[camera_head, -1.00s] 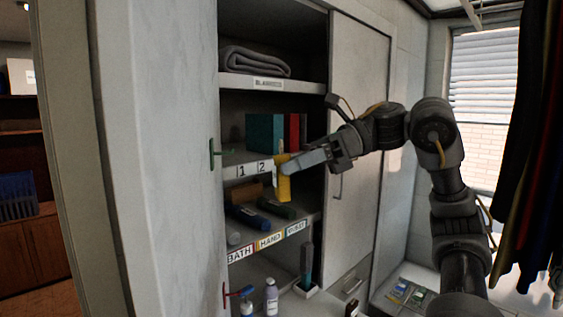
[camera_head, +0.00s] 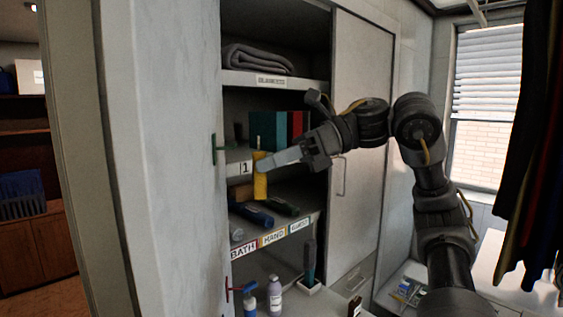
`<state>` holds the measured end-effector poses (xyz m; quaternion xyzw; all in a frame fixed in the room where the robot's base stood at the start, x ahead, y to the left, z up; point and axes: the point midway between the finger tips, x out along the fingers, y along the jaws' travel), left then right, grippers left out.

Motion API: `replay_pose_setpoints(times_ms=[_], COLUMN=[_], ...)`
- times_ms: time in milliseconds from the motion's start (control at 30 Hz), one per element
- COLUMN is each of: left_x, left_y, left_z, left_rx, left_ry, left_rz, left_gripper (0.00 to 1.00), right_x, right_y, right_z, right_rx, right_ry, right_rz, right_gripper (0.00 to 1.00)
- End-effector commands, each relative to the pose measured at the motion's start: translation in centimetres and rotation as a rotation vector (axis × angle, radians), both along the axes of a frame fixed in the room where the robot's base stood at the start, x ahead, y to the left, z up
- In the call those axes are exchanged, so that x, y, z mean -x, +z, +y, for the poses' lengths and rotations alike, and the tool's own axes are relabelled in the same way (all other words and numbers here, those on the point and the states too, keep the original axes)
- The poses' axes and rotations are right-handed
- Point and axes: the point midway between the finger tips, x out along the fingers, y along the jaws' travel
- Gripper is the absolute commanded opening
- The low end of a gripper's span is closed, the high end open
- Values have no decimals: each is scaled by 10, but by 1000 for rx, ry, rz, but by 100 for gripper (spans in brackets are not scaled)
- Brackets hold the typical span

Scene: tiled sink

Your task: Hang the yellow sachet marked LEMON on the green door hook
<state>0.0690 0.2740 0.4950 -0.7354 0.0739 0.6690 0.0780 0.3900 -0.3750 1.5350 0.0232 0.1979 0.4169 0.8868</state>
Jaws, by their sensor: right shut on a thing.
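My right gripper (camera_head: 276,161) is shut on the yellow sachet (camera_head: 260,182), which hangs upright in front of the shelf marked 1. No print can be read on the sachet. The green door hook (camera_head: 216,149) is on the edge of the pale cabinet door, left of the sachet and a little higher. A clear gap shows between the sachet and the hook. My left gripper is not in view.
A red hook (camera_head: 240,289) sits lower on the same door (camera_head: 170,160). Shelves hold a grey blanket (camera_head: 256,60), teal and red books (camera_head: 275,130) and rolled items (camera_head: 252,214). Bottles (camera_head: 275,296) stand below. Dark hanging clothes (camera_head: 525,150) fill the right side.

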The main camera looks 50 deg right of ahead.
Motion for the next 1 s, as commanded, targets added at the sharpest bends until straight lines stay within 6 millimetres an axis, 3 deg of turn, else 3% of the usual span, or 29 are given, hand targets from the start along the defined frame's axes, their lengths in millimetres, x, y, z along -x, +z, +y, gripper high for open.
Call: replay_pose_setpoints(times_ms=[600, 1000], left_x=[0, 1], left_y=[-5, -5], left_z=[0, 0], left_rx=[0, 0], left_ry=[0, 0], left_rz=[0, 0], left_gripper=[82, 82], right_x=[-26, -33], right_y=[-4, -12], right_z=[30, 38], right_rx=[-1, 1], right_ry=[2, 0], right_rz=[0, 2], right_gripper=[33, 33])
